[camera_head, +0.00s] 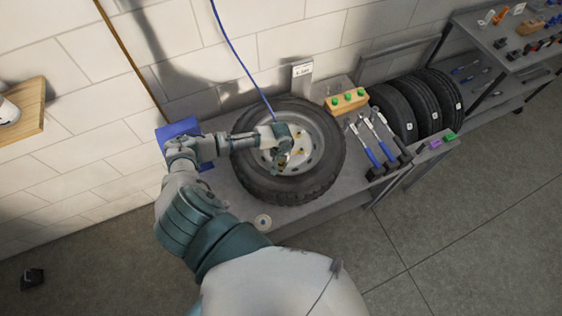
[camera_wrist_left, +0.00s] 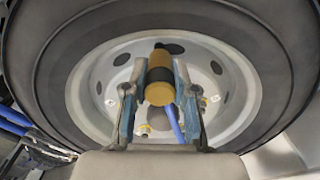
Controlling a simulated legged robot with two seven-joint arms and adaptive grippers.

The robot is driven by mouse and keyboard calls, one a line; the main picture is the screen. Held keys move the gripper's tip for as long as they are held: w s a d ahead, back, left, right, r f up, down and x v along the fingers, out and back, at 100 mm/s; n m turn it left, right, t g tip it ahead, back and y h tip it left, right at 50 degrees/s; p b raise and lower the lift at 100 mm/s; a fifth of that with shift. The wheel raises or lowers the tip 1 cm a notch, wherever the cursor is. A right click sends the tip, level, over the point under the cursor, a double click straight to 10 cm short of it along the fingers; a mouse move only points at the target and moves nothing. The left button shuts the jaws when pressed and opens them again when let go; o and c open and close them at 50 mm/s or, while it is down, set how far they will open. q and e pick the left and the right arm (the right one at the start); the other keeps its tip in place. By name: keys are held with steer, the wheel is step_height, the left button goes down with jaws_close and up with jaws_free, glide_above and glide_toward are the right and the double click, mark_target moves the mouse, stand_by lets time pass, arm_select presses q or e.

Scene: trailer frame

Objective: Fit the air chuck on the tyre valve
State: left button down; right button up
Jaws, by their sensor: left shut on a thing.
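The tyre (camera_head: 288,189) lies flat on a grey bench, with its pale rim (camera_head: 312,163) facing up. My left gripper (camera_head: 281,150) is over the rim, left of its middle. In the left wrist view the gripper (camera_wrist_left: 160,92) is shut on a brass-coloured cylinder, the air chuck (camera_wrist_left: 159,82), held between its two fingers. The blue hose (camera_head: 240,58) comes down from above to the gripper. It also shows below the chuck in the wrist view (camera_wrist_left: 174,122). I cannot make out the tyre valve for certain. My right gripper is not in view.
A wooden block with green knobs (camera_head: 347,102) stands behind the tyre at right. Blue-handled tools (camera_head: 371,157) lie right of it. Several upright tyres (camera_head: 420,104) stand farther right. A roll (camera_head: 263,222) lies near the bench's front edge.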

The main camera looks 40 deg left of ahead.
arm_select(q)
steer(key=shift+a+f, duration=0.1)
steer(key=shift+f, duration=0.3)
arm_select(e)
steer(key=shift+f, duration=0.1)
arm_select(q)
steer(key=c, duration=0.9)
jaws_free()
steer(key=shift+o, duration=0.3)
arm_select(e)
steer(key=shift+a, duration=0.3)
arm_select(q)
steer(key=shift+o, duration=0.2)
steer(key=o, duration=0.4)
steer(key=shift+o, duration=0.2)
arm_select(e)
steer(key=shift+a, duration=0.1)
